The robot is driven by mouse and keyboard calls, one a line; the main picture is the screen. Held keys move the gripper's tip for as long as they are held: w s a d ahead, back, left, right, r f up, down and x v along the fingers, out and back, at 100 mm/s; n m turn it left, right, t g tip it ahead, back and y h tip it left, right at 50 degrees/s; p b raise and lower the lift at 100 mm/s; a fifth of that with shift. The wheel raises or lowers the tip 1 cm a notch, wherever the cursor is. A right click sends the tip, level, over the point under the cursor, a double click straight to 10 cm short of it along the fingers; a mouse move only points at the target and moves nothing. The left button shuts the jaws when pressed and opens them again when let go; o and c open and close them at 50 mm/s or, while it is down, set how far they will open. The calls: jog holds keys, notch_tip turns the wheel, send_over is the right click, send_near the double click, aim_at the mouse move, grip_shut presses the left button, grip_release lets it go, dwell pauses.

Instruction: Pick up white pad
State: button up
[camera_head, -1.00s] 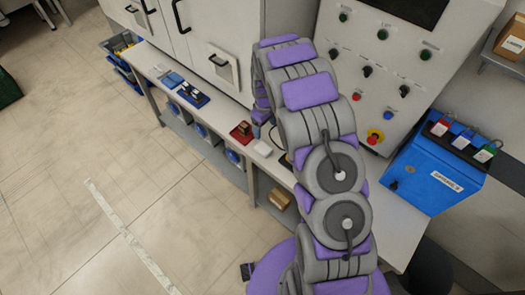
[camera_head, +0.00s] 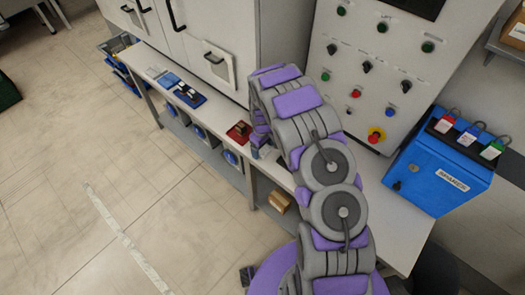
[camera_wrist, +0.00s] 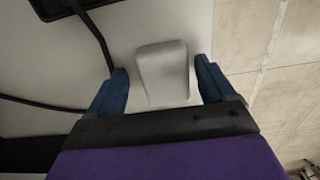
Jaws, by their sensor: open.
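The white pad (camera_wrist: 163,72) is a small pale block with rounded corners lying on the light bench top. It shows in the wrist view between the two blue fingertips of my gripper (camera_wrist: 162,88). The fingers are apart, one on each side of the pad, with a gap visible at each side. In the head view my arm hides the pad, and my gripper is largely hidden behind the arm at the bench edge.
A red tray (camera_head: 239,132) and a blue tray (camera_head: 189,96) lie on the bench (camera_head: 222,116) to the left. A dark cable (camera_wrist: 96,35) runs beside the pad. A blue lockout box (camera_head: 440,170) stands on the right. A cardboard box (camera_head: 280,201) sits on the lower shelf.

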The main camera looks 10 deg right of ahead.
jog(key=shift+a, duration=0.55)
jog(key=shift+c, duration=1.2)
jog(key=shift+d, duration=0.35)
jog(key=c, duration=0.9)
jog(key=shift+a, duration=0.1)
jog(key=shift+a+r, duration=0.1)
jog(key=shift+r, duration=0.05)
jog(key=shift+r, duration=0.2)
notch_tip(320, 180, up, 3)
jog(key=shift+r+p, duration=0.1)
jog(key=shift+p, duration=0.7)
jog(key=s+a+p, duration=0.1)
jog(key=s+a, duration=0.2)
jog(key=s, duration=0.1)
jog(key=s+a+p, duration=0.1)
jog(key=s+a, duration=0.2)
jog(key=s, duration=0.2)
jog(key=s+a+r, duration=0.1)
jog(key=s+a, duration=0.2)
jog(key=s, duration=0.1)
jog(key=shift+s+r+p, duration=0.1)
jog(key=shift+s+p, duration=0.05)
jog(key=shift+p, duration=0.25)
